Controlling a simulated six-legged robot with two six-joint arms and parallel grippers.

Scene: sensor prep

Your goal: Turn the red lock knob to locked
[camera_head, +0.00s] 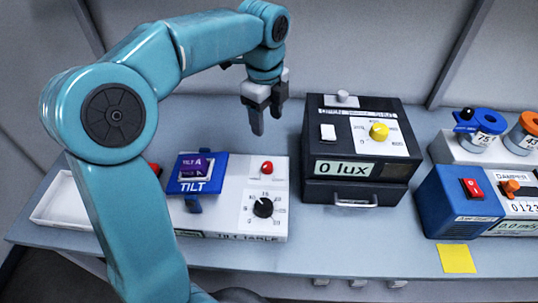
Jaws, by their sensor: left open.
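The red lock knob (267,167) is a small red knob on the back part of the white tilt table (225,222). Its lock markings are too small to read. My left gripper (267,122) points down, open and empty, above and behind the red knob in the picture, apart from it. A black dial (263,208) with numbers around it sits in front of the red knob. A blue tilt plate (187,187) carrying a purple "TILT A" piece (196,165) is on the table's left side. My right gripper is not in view.
A black lux box (355,190) with a yellow knob (379,131) stands right of the tilt table. Further right are a blue damper box (460,215) and a stand with blue and orange rings. A white tray (62,205) at left is partly hidden by my left arm.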

